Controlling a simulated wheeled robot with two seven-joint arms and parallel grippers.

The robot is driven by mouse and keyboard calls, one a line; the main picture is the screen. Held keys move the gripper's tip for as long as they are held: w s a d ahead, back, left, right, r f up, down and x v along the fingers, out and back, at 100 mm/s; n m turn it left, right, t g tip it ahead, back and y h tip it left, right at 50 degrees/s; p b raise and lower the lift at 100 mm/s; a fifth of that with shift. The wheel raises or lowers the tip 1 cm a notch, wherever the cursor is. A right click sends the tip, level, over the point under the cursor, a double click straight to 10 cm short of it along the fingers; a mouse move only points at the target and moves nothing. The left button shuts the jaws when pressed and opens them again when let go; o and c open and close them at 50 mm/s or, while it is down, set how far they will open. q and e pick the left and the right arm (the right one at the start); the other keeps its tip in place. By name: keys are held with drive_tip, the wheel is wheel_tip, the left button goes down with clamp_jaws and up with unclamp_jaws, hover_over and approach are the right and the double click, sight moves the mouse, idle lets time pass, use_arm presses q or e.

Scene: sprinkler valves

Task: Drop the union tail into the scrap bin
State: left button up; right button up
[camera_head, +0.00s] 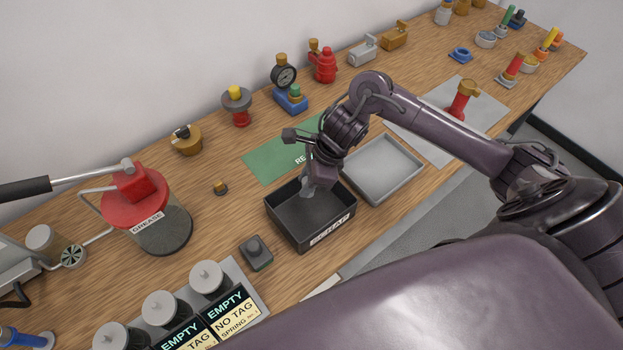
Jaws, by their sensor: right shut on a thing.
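The scrap bin (283,232) is a black open box with a SCRAP label on its front, standing on the wooden bench. My right gripper (311,182) points down over the bin's far part, its jaws near the level of the rim. It is shut on a small grey piece (307,190), which appears to be the union tail; its lower end is hard to make out against the dark inside of the bin. My left gripper is not in view.
A grey tray (412,178) stands right of the bin, and a green mat (262,167) lies behind it. A small dark block (256,253) is left of the bin. Various valves line the back.

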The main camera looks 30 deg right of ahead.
wheel_tip(320, 180, down, 2)
drive_tip(key=shift+w+b, duration=0.1)
drive_tip(key=shift+b, duration=0.2)
drive_tip(key=shift+f, duration=0.2)
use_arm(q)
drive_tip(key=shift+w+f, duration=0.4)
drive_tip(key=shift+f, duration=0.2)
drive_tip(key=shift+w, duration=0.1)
use_arm(e)
drive_tip(key=o, duration=1.1)
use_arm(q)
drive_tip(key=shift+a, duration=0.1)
